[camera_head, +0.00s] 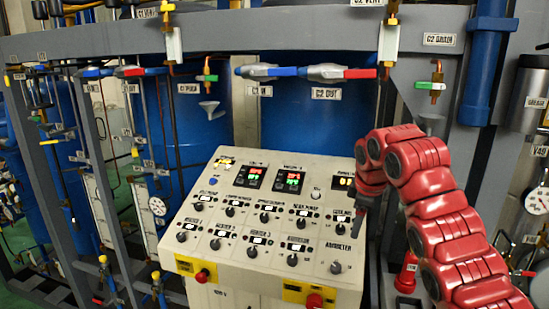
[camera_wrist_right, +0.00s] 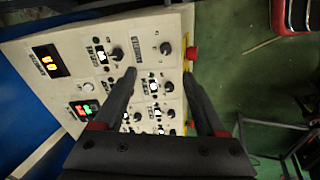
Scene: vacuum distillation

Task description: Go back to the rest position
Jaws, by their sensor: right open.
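My right arm, red and jointed, comes in from the right in the head view. Its dark gripper (camera_head: 360,215) is at the right edge of the sloped control panel (camera_head: 240,265), near the lower right knobs. In the right wrist view the two black fingers of this gripper (camera_wrist_right: 160,78) are apart, with nothing between them. Panel knobs show behind and between the fingers. I cannot tell how far the fingertips are from the panel face. My left arm and gripper are not in view.
The panel carries several knobs, lit displays (camera_head: 289,181) and red buttons (camera_head: 314,300). Behind it stand a grey frame (camera_head: 270,28), blue tanks (camera_head: 315,115) and valves. Green floor (camera_wrist_right: 240,80) and a red stool (camera_wrist_right: 292,15) show in the right wrist view.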

